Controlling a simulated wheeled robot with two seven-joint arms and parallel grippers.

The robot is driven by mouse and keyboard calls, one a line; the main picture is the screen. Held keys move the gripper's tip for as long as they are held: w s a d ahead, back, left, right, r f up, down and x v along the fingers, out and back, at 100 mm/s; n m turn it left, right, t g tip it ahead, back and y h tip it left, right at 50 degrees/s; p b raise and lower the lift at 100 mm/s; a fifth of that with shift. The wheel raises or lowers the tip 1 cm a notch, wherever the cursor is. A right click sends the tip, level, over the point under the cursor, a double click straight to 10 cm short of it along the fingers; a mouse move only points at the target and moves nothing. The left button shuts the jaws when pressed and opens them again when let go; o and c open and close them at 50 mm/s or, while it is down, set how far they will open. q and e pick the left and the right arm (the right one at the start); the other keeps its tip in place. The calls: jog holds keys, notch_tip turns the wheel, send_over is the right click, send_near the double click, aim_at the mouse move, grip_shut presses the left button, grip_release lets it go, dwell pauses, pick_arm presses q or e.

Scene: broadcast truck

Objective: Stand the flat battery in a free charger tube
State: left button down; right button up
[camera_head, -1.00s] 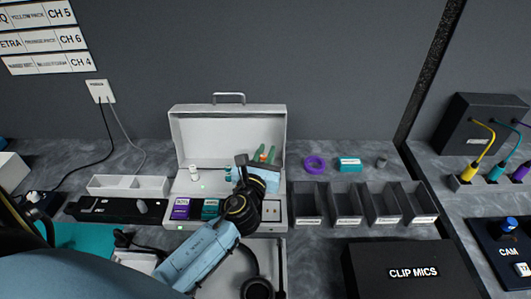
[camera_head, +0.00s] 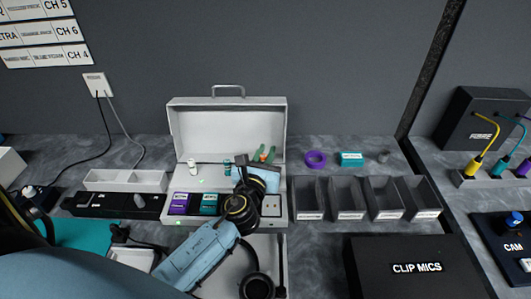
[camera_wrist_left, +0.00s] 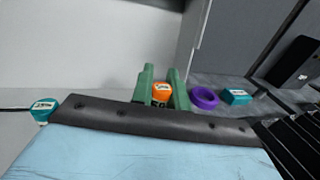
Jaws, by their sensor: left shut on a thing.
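My left gripper (camera_head: 263,155) has green fingers and is above the right side of the open case. In the left wrist view the fingers (camera_wrist_left: 161,88) are closed on a small orange piece with a dark marked band (camera_wrist_left: 161,91). In the head view this orange piece (camera_head: 264,157) shows only as a speck; I cannot tell whether it is the flat battery. A black strip unit (camera_head: 90,203) lies left of the case, with a small grey piece (camera_head: 139,201) at it. I cannot make out its tubes for certain. My right gripper is not in view.
The white case (camera_head: 228,130) stands open with its lid up. It holds purple (camera_head: 179,203) and teal (camera_head: 209,203) packs. Grey bins (camera_head: 345,198), a purple ring (camera_head: 315,159), a teal block (camera_head: 351,159) and the CLIP MICS box (camera_head: 415,265) lie to the right. Headphones (camera_head: 257,286) lie in front.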

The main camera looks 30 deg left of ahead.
pick_arm(q)
jog(key=c, duration=1.3)
grip_release()
jog(key=shift+s, duration=0.1)
jog(key=b+v, duration=0.1)
jog(key=v, duration=1.2)
jog(key=shift+s, duration=0.15)
